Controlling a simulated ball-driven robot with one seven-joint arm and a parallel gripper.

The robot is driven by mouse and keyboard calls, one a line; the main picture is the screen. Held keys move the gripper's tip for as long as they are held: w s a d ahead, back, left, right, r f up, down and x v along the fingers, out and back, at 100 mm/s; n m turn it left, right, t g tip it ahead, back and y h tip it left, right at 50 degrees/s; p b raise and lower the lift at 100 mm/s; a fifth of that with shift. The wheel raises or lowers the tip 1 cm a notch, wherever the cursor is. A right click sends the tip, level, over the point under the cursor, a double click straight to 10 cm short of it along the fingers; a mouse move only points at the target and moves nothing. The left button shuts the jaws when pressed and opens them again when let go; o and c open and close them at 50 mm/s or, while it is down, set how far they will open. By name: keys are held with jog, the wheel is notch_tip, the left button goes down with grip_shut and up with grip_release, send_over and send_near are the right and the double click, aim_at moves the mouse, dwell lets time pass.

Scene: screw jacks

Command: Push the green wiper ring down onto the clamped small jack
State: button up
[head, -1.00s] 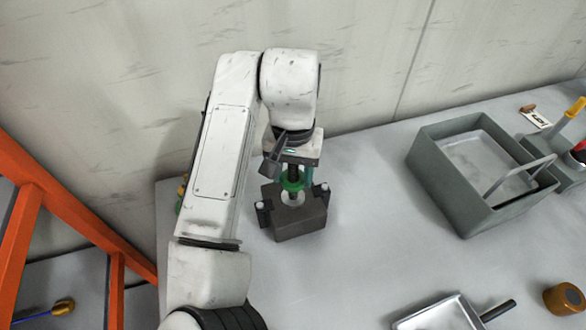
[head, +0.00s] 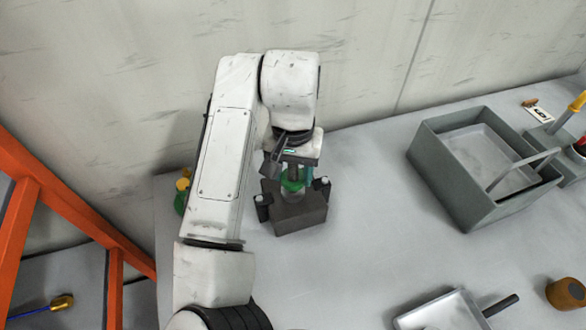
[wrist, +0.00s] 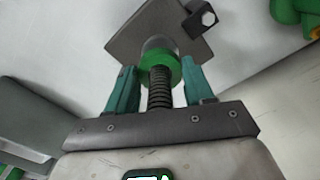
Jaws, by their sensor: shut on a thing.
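The green wiper ring (head: 291,185) is around the jack's dark threaded screw, low down by the dark grey block (head: 302,218). In the wrist view the ring (wrist: 165,66) sits between the teal fingers of my gripper (wrist: 158,72), shut on it. The small jack's screw (wrist: 160,92) runs back between the fingers toward the palm. A pale grey collar (wrist: 158,43) of the jack shows just beyond the ring; I cannot tell whether they touch. Clamps (head: 262,203) stand at the block's left and right. In the head view my gripper (head: 291,178) partly hides the ring.
A grey divided tote (head: 440,175) with a handle stands to the right. A dustpan (head: 440,312) and a brown cylinder (head: 566,294) lie at the front right. A green and yellow object (head: 182,192) is left, partly behind my arm. The bench right of the block is clear.

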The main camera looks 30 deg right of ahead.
aim_at(294, 184)
jog(key=shift+f, duration=0.25)
jog(key=shift+s+f+b, duration=0.2)
jog(key=shift+f+b, duration=0.35)
jog(key=shift+f, duration=0.2)
jog(key=shift+s+f+b, duration=0.15)
jog(key=shift+f+b, duration=0.35)
jog(key=shift+f, duration=0.2)
jog(key=shift+a, duration=0.1)
jog(key=r+p, duration=0.4)
jog(key=shift+w+a+r+p, duration=0.15)
jog(key=shift+w+r+p, duration=0.15)
jog(key=shift+r, duration=0.05)
jog(key=r+p, duration=0.6)
jog(key=r, duration=0.1)
jog(key=r+p, duration=0.3)
jog(key=r, duration=0.1)
jog(key=shift+d, duration=0.25)
dwell(0.4)
dwell(0.5)
